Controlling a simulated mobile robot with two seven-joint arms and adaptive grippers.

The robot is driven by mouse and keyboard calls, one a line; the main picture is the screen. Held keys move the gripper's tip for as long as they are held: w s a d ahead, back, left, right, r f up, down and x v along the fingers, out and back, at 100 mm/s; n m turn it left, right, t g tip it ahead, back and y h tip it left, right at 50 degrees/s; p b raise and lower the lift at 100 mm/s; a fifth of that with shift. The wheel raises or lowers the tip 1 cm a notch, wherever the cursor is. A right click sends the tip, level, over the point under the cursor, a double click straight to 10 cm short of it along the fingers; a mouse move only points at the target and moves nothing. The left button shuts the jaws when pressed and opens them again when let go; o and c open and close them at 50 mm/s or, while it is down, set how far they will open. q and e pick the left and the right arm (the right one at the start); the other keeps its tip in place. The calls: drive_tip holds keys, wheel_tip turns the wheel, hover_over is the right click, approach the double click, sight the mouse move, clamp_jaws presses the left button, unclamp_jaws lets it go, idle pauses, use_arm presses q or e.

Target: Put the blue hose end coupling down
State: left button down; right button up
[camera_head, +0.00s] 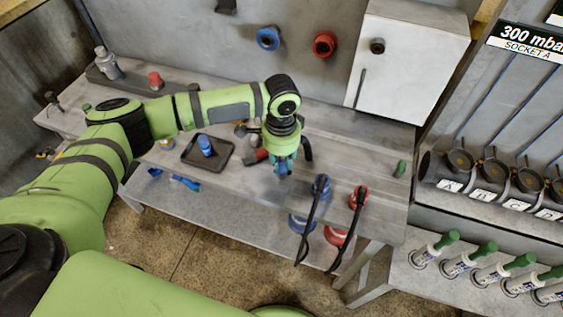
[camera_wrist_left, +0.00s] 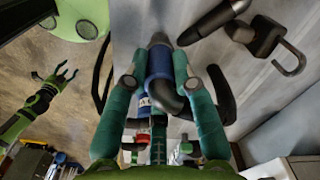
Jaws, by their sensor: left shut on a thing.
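My left gripper (camera_head: 283,168) is above the grey workbench (camera_head: 335,140), near its front edge, pointing down. It is shut on the blue hose end coupling (camera_head: 282,169). In the left wrist view the coupling (camera_wrist_left: 160,64) shows as a blue collar with a grey tip, between the two teal fingers (camera_wrist_left: 160,80). A dark bent part sits just below the collar there. Whether the tip touches the bench is hard to tell. In the left wrist view my right gripper (camera_wrist_left: 55,75) is off to the left over the floor, its fingers apart and empty.
A dark tray (camera_head: 222,160) with a blue part (camera_head: 205,145) stands left of the gripper. A red-ended part (camera_head: 255,157) lies close by. Blue (camera_head: 320,185) and red (camera_head: 358,195) fittings with black hoses hang at the front edge. The bench's right part is mostly clear.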

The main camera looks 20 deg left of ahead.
use_arm(q)
wheel_tip(320, 180, down, 2)
drive_tip(key=shift+f, duration=0.2)
use_arm(e)
drive_tip(key=shift+s+r, duration=0.35)
drive_tip(key=shift+s, duration=0.45)
use_arm(q)
drive_tip(key=c, duration=1)
unclamp_jaws()
drive_tip(key=shift+r, duration=0.55)
wheel_tip(320, 180, up, 11)
drive_tip(key=b, duration=0.3)
use_arm(e)
drive_tip(key=f, duration=0.3)
drive_tip(key=shift+w+f, duration=0.1)
drive_tip(key=shift+w, duration=0.1)
use_arm(q)
drive_tip(key=shift+s, duration=0.1)
